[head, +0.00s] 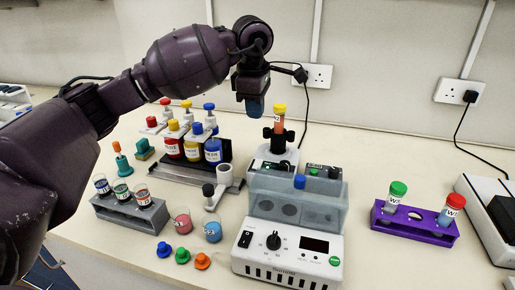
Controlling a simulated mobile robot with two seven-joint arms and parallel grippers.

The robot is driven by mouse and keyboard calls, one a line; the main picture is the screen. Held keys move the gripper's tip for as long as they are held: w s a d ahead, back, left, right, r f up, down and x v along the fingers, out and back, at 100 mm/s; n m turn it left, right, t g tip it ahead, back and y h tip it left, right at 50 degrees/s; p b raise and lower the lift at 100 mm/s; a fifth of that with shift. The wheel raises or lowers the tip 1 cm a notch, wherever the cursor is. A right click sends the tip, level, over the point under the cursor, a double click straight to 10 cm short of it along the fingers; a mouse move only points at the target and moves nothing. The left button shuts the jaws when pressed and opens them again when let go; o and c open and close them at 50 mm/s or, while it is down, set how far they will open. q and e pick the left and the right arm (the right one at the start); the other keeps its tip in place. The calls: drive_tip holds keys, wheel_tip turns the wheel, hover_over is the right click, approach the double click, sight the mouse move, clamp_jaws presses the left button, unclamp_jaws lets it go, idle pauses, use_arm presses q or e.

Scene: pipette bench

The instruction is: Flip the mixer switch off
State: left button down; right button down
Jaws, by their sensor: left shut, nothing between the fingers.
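The white bench device (288,262), which looks like the mixer, stands front centre with a dark dial, a black display and a green round mark on its front panel. A small black rocker switch (246,239) sits at the left of that panel; its position is too small to tell. A capped tube (279,118) with a yellow cap stands upright in a black holder behind the device's grey top. My left gripper (256,108) points down, shut and empty, high above and behind the panel, just left of the tube. My right gripper is out of view.
A rack of colored bottles (192,148) stands left of centre. A grey rack (130,212) of small cups, two loose cups and colored caps lie at front left. A purple rack (414,227) with capped tubes stands right. Bench between it and the device is clear.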

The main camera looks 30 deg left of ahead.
sight(256, 164)
use_arm(q)
drive_tip(key=f, duration=0.4)
drive_tip(key=w+f, duration=0.1)
drive_tip(key=f, duration=0.3)
drive_tip(key=f+b, duration=0.1)
drive_tip(key=f, duration=0.3)
drive_tip(key=shift+w+a+f, duration=0.15)
drive_tip(key=shift+w+f, duration=0.2)
drive_tip(key=shift+f, duration=0.65)
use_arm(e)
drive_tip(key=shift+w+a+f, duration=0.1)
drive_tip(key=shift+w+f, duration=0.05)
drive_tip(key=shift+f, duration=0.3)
use_arm(q)
drive_tip(key=shift+f+b, duration=0.4)
drive_tip(key=shift+r, duration=0.1)
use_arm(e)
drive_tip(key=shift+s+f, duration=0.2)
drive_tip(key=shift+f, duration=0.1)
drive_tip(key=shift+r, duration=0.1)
use_arm(q)
drive_tip(key=shift+s+d+p, duration=0.2)
drive_tip(key=shift+s+p, duration=0.3)
drive_tip(key=shift+s, duration=0.25)
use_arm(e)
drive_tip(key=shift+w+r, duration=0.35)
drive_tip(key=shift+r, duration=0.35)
use_arm(q)
drive_tip(key=shift+r, duration=0.1)
